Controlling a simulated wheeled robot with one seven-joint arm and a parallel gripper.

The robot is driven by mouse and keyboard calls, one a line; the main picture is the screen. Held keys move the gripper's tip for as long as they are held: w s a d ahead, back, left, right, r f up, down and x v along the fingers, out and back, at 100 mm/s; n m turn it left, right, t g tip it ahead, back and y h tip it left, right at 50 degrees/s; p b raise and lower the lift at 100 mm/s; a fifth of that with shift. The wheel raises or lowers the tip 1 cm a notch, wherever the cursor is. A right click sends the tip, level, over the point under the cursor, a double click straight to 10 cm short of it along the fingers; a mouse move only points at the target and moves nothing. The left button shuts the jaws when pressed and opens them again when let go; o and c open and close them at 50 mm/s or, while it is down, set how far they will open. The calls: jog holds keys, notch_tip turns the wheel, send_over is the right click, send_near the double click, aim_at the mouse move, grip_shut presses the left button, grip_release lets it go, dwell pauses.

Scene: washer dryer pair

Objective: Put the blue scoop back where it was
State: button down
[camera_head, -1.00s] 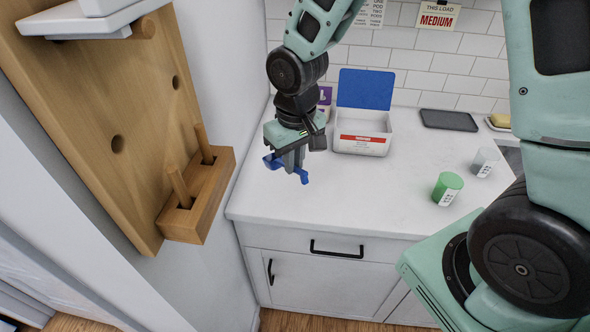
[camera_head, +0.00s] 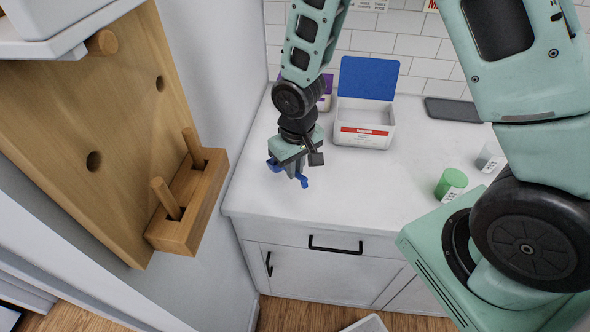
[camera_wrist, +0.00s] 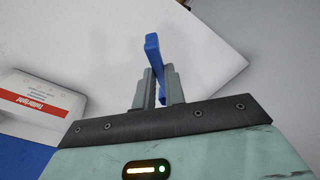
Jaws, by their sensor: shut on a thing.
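My gripper (camera_head: 291,172) points down above the left part of the white counter. It is shut on the blue scoop (camera_head: 303,181), whose blue ends stick out on both sides of the fingers. In the wrist view, the scoop (camera_wrist: 153,55) shows as a blue bar standing between the two grey fingers (camera_wrist: 157,88). A white box (camera_head: 363,138) with a red label and an open blue lid (camera_head: 367,82) stands on the counter behind and to the right of my gripper. The inside of the box shows only in part, and I cannot make out its contents.
A wooden wall board (camera_head: 85,140) with a pegged ledge (camera_head: 190,200) is at left. A green-lidded cup (camera_head: 451,184) and a white cup (camera_head: 489,157) stand at right. A dark tray (camera_head: 452,110) lies at the back. A purple-labelled container (camera_head: 326,92) is behind my arm. The front counter is clear.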

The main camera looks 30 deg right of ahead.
jog(key=shift+f, duration=1.05)
jog(key=shift+f, duration=0.2)
jog(key=c, duration=1.5)
grip_release()
jog(key=shift+r, duration=0.15)
